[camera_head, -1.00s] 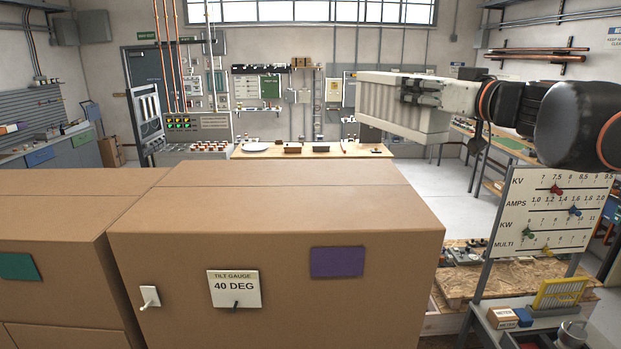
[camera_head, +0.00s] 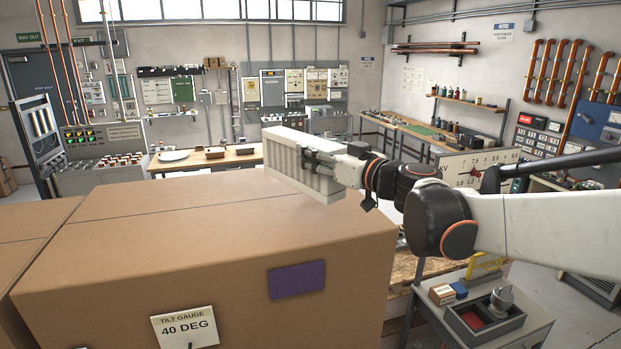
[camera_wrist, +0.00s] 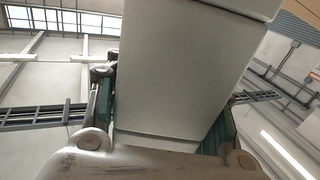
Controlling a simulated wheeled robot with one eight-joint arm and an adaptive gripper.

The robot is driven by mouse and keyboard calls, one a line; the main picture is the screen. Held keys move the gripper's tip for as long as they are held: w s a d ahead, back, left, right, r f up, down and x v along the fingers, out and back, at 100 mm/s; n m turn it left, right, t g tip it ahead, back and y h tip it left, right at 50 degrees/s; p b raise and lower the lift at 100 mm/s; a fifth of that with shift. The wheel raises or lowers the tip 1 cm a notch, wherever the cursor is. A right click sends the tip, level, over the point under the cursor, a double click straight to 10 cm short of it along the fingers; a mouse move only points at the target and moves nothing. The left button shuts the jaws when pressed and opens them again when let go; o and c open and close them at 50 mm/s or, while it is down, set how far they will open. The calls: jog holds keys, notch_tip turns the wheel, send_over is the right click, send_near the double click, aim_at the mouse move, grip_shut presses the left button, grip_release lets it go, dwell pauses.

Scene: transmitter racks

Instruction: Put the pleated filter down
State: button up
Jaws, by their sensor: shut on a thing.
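The pleated filter (camera_head: 288,160) is a pale, box-shaped block with ridged sides. In the head view it is at the middle, in front of the far right corner of the big cardboard box. My gripper (camera_head: 318,165) is shut on its right end. I cannot tell whether the filter's underside touches the box top or hangs just above it. In the wrist view the filter (camera_wrist: 180,75) fills the middle, between the two fingers of my gripper (camera_wrist: 165,115), with ceiling and wall behind it.
The cardboard box (camera_head: 190,235) has a wide bare top and bears a tilt gauge label (camera_head: 184,326) and a purple patch (camera_head: 297,280). A small cart (camera_head: 440,312) with a tray and small boxes stands at right. A wooden bench (camera_head: 215,158) with dishes is behind.

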jog(key=shift+f, duration=3.15)
jog(key=shift+s, duration=0.1)
jog(key=o, duration=1.2)
jog(key=shift+f, duration=0.1)
jog(key=shift+d, duration=0.1)
jog(key=b+v, duration=0.2)
jog(key=v, duration=1)
